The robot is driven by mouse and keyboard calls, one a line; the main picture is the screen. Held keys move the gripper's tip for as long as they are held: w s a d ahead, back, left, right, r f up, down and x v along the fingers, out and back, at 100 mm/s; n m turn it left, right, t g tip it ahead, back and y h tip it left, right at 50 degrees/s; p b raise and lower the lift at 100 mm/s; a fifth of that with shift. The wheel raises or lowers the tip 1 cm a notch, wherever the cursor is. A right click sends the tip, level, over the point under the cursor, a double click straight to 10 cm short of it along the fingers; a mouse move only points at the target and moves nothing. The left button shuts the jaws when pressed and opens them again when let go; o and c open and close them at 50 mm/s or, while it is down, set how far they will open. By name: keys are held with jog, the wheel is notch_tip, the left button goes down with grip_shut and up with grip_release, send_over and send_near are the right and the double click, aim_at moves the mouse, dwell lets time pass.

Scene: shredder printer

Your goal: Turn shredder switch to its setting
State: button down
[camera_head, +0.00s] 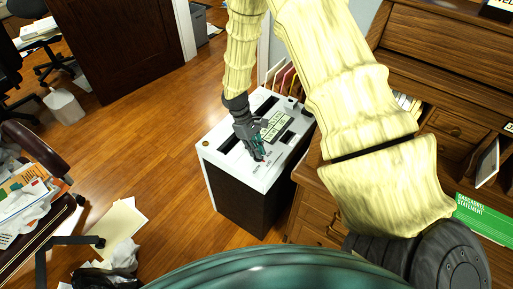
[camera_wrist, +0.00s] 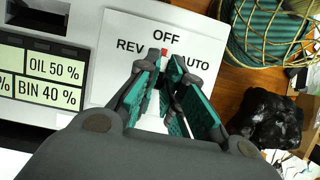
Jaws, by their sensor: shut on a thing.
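The shredder (camera_head: 238,200) is a dark box with a white top panel, standing on the floor beside the wooden desk. Its switch (camera_wrist: 163,52) is a white knob with a red tip, seen in the wrist view between my fingers. The red tip points up at the OFF label (camera_wrist: 166,37), between REV on the left and AUTO on the right. My gripper (camera_wrist: 165,66) is shut on the switch, with teal pads on both sides of it. In the head view my gripper (camera_head: 257,153) reaches down onto the top panel. The knob's lower part is partly hidden by my fingers.
The panel's display (camera_wrist: 52,80) reads OIL 50 % and BIN 40 %. The wooden desk (camera_head: 310,215) stands close on the right. Papers (camera_head: 118,228) and a black bag (camera_wrist: 268,117) lie on the floor. Open wooden floor (camera_head: 150,120) lies to the left.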

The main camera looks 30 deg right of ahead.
jog(key=shift+s+f, duration=0.2)
jog(key=shift+s, duration=0.05)
dwell(0.3)
jog(key=c, duration=1.5)
grip_release()
jog(key=shift+a, duration=0.1)
jog(key=shift+c, duration=0.2)
jog(key=shift+w, duration=0.1)
jog(key=v, duration=1.2)
